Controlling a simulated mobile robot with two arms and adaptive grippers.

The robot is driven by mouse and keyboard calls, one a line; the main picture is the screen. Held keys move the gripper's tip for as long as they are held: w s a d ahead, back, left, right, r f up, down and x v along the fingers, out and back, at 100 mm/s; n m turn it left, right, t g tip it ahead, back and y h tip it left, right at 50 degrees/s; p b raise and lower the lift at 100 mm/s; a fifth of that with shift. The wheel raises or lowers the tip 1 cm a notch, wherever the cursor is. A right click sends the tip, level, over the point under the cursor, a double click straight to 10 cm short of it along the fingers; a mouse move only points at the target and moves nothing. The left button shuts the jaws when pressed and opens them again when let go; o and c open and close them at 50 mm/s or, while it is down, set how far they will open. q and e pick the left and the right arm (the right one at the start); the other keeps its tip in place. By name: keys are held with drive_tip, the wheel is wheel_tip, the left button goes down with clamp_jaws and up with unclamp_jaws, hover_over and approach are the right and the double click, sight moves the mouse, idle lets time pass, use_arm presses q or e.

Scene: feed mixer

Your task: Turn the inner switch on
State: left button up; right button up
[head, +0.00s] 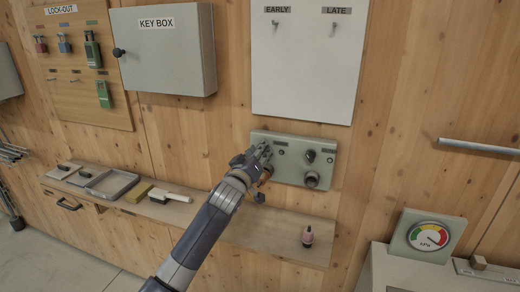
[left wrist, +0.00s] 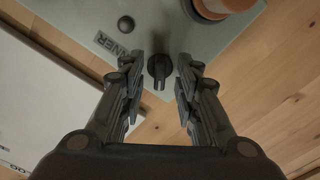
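The inner switch is a small black rotary knob (left wrist: 160,67) on a grey-green panel, beside a label reading "INNER" in the left wrist view. Its ridge runs nearly up and down in that picture. My left gripper (left wrist: 161,77) is open, with one finger on each side of the knob and visible gaps between. In the head view the left gripper (head: 262,158) is at the left part of the control panel (head: 292,179) and hides the knob there. My right gripper is not in view.
Other panel controls include a black knob (head: 310,156), a round knob (head: 312,179) and an orange part (head: 265,178) near my gripper. A key box (head: 165,50) and white board (head: 305,75) hang above.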

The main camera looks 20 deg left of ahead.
use_arm(q)
drive_tip(key=shift+w, duration=0.5)
clamp_jaws()
